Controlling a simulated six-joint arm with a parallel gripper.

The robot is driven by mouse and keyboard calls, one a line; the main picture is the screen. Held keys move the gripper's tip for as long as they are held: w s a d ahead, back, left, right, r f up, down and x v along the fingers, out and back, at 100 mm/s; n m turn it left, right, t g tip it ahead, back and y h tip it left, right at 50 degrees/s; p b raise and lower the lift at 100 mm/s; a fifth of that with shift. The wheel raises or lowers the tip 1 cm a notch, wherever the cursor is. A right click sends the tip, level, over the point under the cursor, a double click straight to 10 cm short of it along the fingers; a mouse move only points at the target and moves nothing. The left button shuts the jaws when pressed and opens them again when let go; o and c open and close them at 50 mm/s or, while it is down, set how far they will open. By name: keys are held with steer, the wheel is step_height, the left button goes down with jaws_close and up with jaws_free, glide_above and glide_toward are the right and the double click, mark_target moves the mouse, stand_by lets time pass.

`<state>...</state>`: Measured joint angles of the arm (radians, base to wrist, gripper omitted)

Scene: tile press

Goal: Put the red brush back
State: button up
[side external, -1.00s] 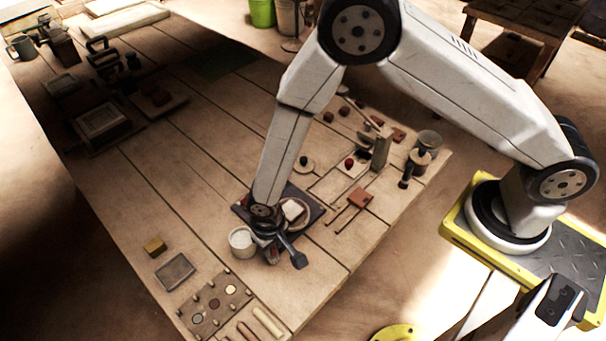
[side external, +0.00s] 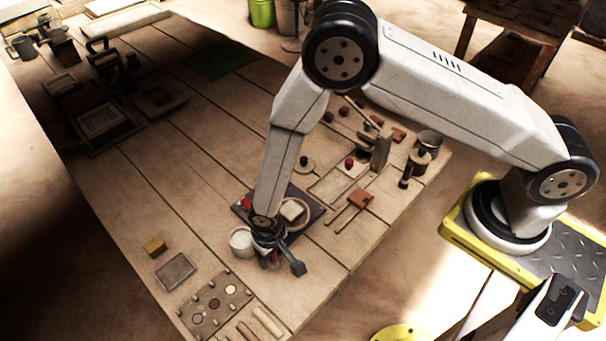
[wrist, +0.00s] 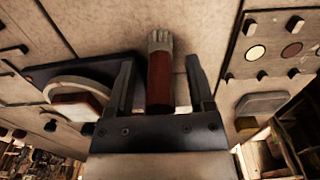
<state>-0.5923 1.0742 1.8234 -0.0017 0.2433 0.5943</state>
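The red brush (wrist: 158,82) shows in the wrist view, with its red handle towards my gripper and its pale bristles pointing away. My gripper (wrist: 160,85) is open, with one finger on each side of the handle and a visible gap on both sides. I cannot tell how deep the handle sits between the fingers. In the side external view my gripper (side external: 280,262) is low at the near part of the table, and a small reddish patch, probably the brush, shows beneath it. The arm hides part of that spot.
A white cup (side external: 241,241) stands close to the left of my gripper. A dark board (side external: 311,213) with a round dish and white block lies behind it. A pegged board (side external: 218,304) and grey tray (side external: 175,271) are at the front left. The left middle tabletop is clear.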

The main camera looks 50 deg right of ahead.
steer(key=shift+r, duration=0.1)
stand_by(0.3)
steer(key=shift+r, duration=6.05)
steer(key=s+d+r+t, duration=0.1)
steer(key=s+d+r, duration=0.1)
steer(key=d+r, duration=0.4)
steer(key=s+d+r+t, duration=0.1)
steer(key=s+d+r, duration=0.2)
steer(key=d, duration=1.3)
step_height(320, 180, up, 4)
steer(key=shift+s+d+f+t, duration=0.15)
steer(key=shift+d+t, duration=0.1)
steer(key=shift+t, duration=0.05)
